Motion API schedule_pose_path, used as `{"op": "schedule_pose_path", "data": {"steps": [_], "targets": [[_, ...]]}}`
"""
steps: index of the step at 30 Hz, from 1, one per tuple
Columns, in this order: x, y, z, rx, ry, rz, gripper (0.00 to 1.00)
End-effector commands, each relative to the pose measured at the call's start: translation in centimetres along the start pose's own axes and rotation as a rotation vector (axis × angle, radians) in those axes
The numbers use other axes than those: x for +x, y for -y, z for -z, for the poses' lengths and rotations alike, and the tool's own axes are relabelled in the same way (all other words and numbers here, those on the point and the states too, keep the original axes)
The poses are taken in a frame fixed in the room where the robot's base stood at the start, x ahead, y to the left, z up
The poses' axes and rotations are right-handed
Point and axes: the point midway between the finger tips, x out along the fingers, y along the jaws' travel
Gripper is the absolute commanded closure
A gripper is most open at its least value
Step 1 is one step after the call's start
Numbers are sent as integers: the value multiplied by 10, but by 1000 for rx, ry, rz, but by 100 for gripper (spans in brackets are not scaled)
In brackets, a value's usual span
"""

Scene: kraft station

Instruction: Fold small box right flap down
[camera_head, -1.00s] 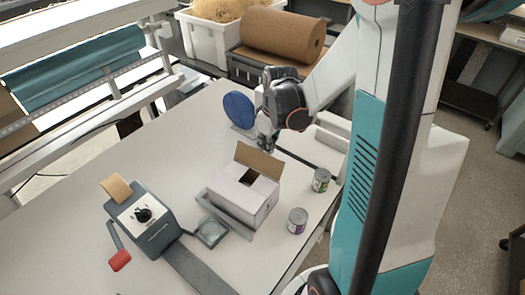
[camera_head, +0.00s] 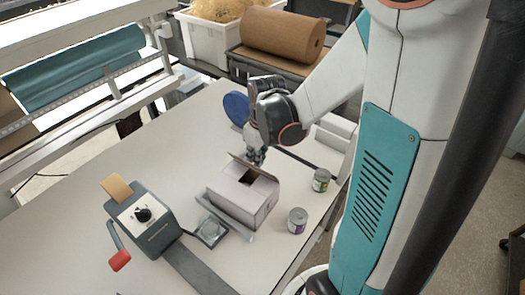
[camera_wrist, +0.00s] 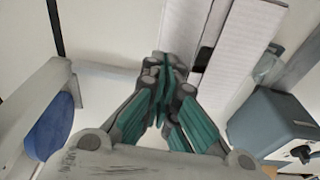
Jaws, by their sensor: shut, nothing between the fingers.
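The small white box (camera_head: 240,205) stands on the table, and a dark gap shows in its top. Its far flap (camera_head: 266,173) appears as a thin, nearly edge-on strip leaning inward over the top. My gripper (camera_head: 256,158) is shut and empty at the far side of the box, its fingertips close against that flap; I cannot tell whether they touch. In the wrist view the shut green-padded fingers (camera_wrist: 164,72) point at the white box (camera_wrist: 242,50), whose panels lie on either side of a dark slot.
A tape dispenser (camera_head: 155,228) with a red handle stands left of the box. Two cans (camera_head: 320,180) (camera_head: 297,221) stand to its right. A blue disc (camera_head: 236,108) is behind my gripper. The left tabletop is clear.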

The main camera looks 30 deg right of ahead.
Motion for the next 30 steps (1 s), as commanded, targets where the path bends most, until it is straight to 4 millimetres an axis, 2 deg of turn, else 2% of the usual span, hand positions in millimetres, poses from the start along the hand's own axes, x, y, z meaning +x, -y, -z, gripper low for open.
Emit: {"op": "schedule_pose_path", "data": {"steps": [8,20,30], "targets": [[1,2,0,0,0,0,100],[11,28,-4,-1,0,0,100],[11,29,-4,0,0,0,100]]}}
